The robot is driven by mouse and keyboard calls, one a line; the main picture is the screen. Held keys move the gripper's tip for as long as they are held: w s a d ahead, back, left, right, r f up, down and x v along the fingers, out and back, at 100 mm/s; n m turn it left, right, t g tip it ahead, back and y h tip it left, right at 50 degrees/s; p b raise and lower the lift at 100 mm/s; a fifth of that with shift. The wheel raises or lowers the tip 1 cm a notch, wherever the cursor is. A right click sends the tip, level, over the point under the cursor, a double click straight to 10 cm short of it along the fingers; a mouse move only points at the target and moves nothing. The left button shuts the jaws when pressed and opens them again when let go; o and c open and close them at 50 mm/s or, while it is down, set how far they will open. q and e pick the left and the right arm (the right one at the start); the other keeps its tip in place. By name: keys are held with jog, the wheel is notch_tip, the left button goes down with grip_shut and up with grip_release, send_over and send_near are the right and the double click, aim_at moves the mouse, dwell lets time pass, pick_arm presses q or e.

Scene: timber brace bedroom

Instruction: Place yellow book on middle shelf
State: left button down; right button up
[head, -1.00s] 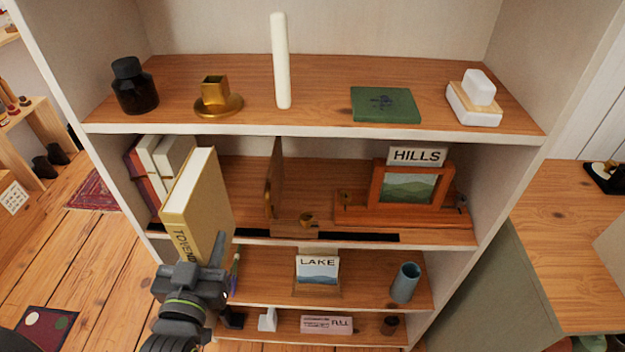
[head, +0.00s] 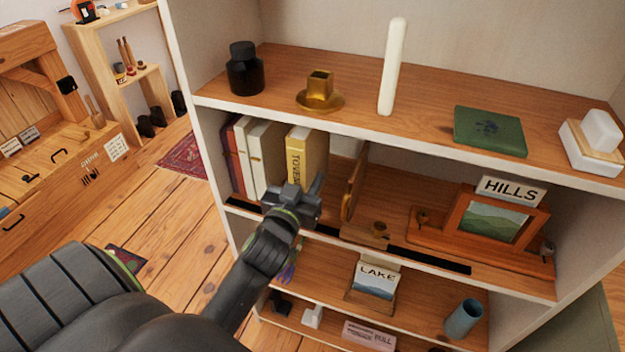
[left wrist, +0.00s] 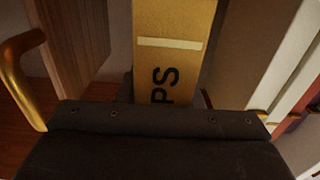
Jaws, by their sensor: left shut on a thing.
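The yellow book (head: 305,158) stands upright on the middle shelf (head: 415,235), spine facing out, right of a row of cream and red books (head: 255,157). A wooden bookend (head: 353,185) stands to its right with a gap between. My left gripper (head: 306,192) is at the lower spine of the yellow book, shut on it. In the left wrist view the spine of the yellow book (left wrist: 173,60) rises straight ahead, between the wooden bookend (left wrist: 75,45) and a pale book (left wrist: 252,60). The fingertips are hidden there. My right gripper is not in view.
The top shelf (head: 400,105) above holds a dark jar (head: 246,68), a brass holder (head: 320,90), a candle (head: 393,65) and a green book (head: 490,131). A HILLS picture stand (head: 490,220) fills the middle shelf's right side. Below stands a LAKE picture (head: 376,281).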

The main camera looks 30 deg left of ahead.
aim_at(313, 169)
pick_arm(q)
jog(key=x, duration=0.3)
jog(key=shift+w+r, duration=0.1)
jog(key=shift+w, duration=0.25)
notch_tip(313, 169, down, 3)
jog(key=shift+f+b, duration=0.15)
jog(key=shift+b, duration=0.2)
jog(key=shift+f, duration=0.15)
jog(key=c, duration=1)
grip_release()
jog(key=shift+f, duration=0.1)
